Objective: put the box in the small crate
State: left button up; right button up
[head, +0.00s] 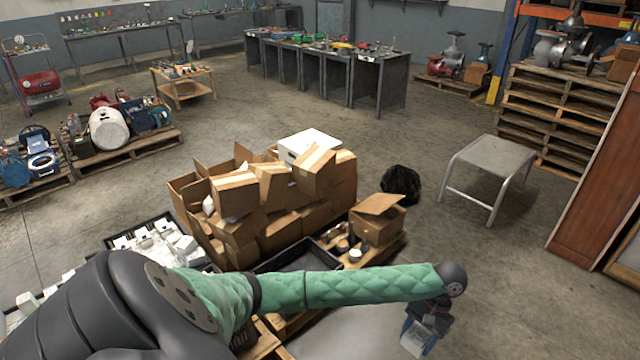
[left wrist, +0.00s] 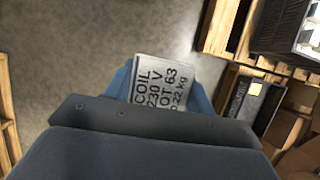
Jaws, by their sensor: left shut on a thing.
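My left gripper (head: 427,322) is shut on a small light grey box (head: 417,339) and holds it out over bare floor at the lower right of the head view. A black crate (left wrist: 265,118) with a label also shows at the right of the left wrist view. My right gripper is not in view.
Cardboard boxes (head: 285,230) are heaped behind the black crate. An open carton (head: 378,222) and small parts stand right of it on a pallet. Black trays with white parts (head: 150,245) lie at left.

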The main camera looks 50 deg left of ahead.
aim_at(317, 267)
jog(key=i+u, duration=0.1)
jog(key=i, duration=0.7)
jog(key=i+l+u, duration=0.1)
jog(key=i, duration=0.7)
jog(key=i+u, duration=0.3)
jog(key=u, duration=0.15)
jog(key=i+l+u, duration=0.1)
jog(key=i+u, duration=0.2)
jog(key=u, duration=0.15)
jog(key=i+l+u, duration=0.2)
jog(key=u, duration=0.25)
jog(key=i+l+u, duration=0.9)
jog(key=u, duration=0.25)
jog(key=i+l+u, duration=0.15)
jog(key=l+u, duration=0.2)
